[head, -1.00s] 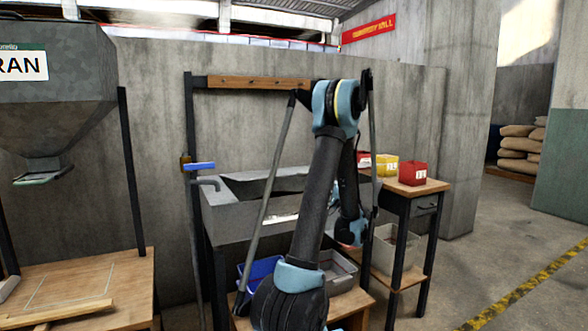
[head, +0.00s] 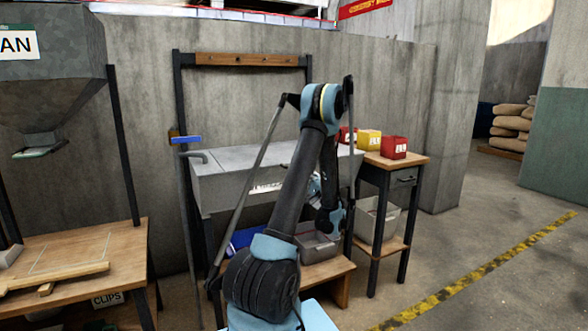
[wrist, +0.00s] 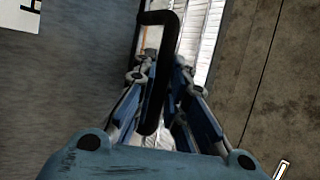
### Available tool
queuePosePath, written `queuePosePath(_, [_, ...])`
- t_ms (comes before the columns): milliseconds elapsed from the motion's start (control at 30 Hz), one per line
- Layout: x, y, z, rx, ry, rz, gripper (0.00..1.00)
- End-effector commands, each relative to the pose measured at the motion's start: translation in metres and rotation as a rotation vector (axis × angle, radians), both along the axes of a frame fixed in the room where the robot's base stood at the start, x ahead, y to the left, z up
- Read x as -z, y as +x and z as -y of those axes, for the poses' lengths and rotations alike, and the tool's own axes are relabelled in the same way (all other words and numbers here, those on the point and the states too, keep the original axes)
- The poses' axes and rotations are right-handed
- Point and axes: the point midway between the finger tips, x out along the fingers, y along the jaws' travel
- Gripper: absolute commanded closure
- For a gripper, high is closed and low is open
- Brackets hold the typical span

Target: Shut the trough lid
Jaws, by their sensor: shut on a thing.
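The trough (head: 225,192) is a grey metal basin on dark legs against the concrete wall. Its lid (head: 235,158) lies flat across the top, with no dark opening showing. My arm crosses in front of the trough and hides part of its front and right side. In the wrist view, a black loop handle (wrist: 160,17) passes between the fingers of my gripper (wrist: 160,72), which is shut on it. Where the handle joins the trough or lid is hard to tell. In the head view the gripper is mostly hidden behind my arm.
Blue valve handle (head: 186,140) and pipe stand at the trough's left. A side table (head: 408,160) with red and yellow boxes is at its right. Grey bins (head: 318,245) sit below. A wooden bench (head: 80,245) is at left. Open floor (head: 480,240) lies right.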

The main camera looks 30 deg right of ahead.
Motion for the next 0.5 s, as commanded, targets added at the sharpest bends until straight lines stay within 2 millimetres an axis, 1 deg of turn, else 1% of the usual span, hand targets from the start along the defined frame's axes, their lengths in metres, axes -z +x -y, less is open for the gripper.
queuePosePath(33, [0.004, 0.002, -0.004, -0.006, -0.007, -0.007, 1.00])
queuePosePath(367, [0.006, 0.010, -0.019, -0.025, -0.012, -0.011, 1.00])
queuePosePath(400, [0.006, 0.010, -0.019, -0.027, -0.012, -0.011, 0.78])
queuePosePath(433, [0.006, 0.011, -0.019, -0.027, -0.012, -0.011, 0.72])
queuePosePath(467, [0.006, 0.010, -0.019, -0.026, -0.011, -0.011, 0.67])
queuePosePath(500, [0.006, 0.010, -0.018, -0.025, -0.011, -0.010, 0.67])
